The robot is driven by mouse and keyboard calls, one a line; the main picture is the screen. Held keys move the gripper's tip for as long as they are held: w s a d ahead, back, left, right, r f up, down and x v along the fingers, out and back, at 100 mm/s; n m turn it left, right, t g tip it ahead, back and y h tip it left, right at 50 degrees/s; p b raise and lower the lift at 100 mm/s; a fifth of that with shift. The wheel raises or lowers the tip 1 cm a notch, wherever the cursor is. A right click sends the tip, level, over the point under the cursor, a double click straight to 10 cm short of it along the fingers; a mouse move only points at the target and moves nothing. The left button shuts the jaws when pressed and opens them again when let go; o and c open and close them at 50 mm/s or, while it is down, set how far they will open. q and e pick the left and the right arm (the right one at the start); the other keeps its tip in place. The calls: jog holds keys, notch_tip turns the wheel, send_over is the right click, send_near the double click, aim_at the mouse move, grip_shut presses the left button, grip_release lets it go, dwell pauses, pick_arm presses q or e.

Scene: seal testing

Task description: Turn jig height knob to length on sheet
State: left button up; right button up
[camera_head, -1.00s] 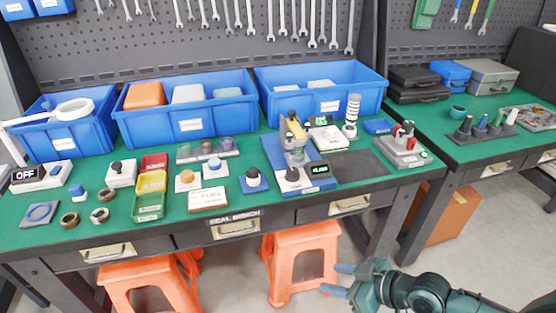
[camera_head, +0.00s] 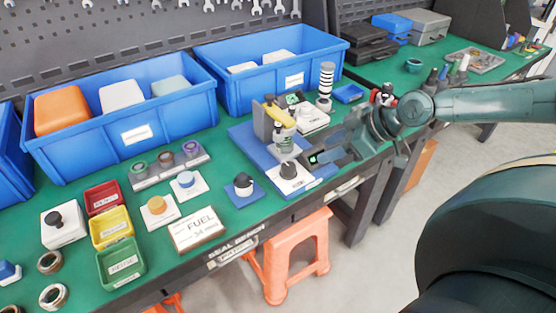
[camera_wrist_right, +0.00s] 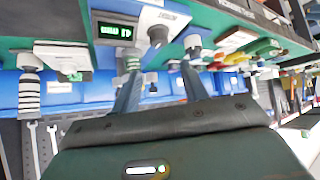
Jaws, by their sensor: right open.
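The jig stands on a blue base (camera_head: 246,138) on the bench, with a yellow-topped upright holding a pale cylinder. The jig height knob (camera_head: 289,169) is black, on a white block at the jig's front; it also shows in the right wrist view (camera_wrist_right: 157,33). A small lit display (camera_wrist_right: 115,31) sits beside it, its digits unclear. My right gripper (camera_head: 312,158) is open and reaches in from the right, close to the knob. In the wrist view its fingers (camera_wrist_right: 163,65) lie either side below the knob, apparently not touching it. A placard (camera_head: 198,229) reads FUEL and apparently 34.
Blue bins (camera_head: 125,120) line the back of the bench. A striped cylinder (camera_head: 326,85) stands behind the jig. Red, yellow and green trays (camera_head: 121,262) lie farther left.

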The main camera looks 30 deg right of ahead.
aim_at(289, 166)
jog(key=b+x, duration=0.2)
jog(key=x, duration=0.9)
jog(key=shift+w+a+f+b, duration=0.15)
jog(key=shift+w+f+b, duration=0.1)
jog(key=shift+b, duration=0.05)
jog(key=shift+w+a+f, duration=0.25)
jog(key=shift+w+f, duration=0.1)
jog(key=shift+f, duration=0.05)
pick_arm(q)
jog(key=shift+d+f+n, duration=0.15)
jog(key=shift+f+n, duration=0.15)
jog(key=shift+f, duration=0.5)
pick_arm(e)
jog(key=shift+c, duration=0.3)
jog(key=c, duration=0.6)
pick_arm(q)
jog(key=shift+s+r, duration=0.1)
pick_arm(e)
jog(key=shift+c, duration=0.2)
